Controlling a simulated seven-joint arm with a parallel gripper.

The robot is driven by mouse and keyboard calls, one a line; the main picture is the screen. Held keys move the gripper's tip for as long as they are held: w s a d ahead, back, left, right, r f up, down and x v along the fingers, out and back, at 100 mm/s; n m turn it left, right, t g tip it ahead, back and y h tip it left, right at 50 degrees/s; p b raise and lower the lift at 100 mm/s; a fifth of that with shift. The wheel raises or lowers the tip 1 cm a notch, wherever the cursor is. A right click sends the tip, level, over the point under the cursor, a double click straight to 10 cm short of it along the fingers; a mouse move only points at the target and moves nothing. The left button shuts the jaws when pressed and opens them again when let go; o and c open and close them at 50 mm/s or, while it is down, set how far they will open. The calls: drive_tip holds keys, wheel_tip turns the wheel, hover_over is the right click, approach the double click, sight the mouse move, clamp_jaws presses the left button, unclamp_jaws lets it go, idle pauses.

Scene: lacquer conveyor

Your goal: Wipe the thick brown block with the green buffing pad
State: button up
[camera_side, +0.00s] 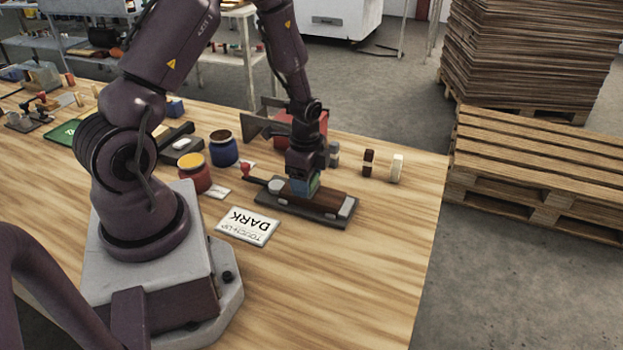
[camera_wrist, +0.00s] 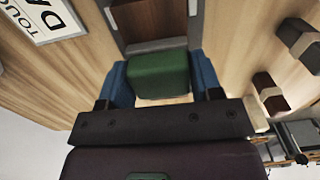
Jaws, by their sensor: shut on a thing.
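My gripper (camera_side: 304,187) points down with its blue fingers shut on the green buffing pad (camera_wrist: 160,76). In the wrist view the pad fills the space between both fingers. A sliver of the pad shows in the side view (camera_side: 314,182). The thick brown block (camera_side: 329,200) lies in a dark holder (camera_side: 290,208) with pale clamp pieces at its ends. The pad is over the block, at or just above its top; I cannot tell whether they touch. The block also shows beyond the pad in the wrist view (camera_wrist: 146,20). My gripper hides part of it.
A white "TOUCH-UP DARK" card (camera_side: 249,225) lies in front of the holder. A yellow-topped jar (camera_side: 194,173) and a blue jar (camera_side: 223,148) stand to the left. The table's right front is clear.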

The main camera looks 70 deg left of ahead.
sight(320, 194)
drive_tip(key=shift+w+d, duration=1.15)
drive_tip(key=shift+d, duration=0.05)
wheel_tip(320, 194, up, 8)
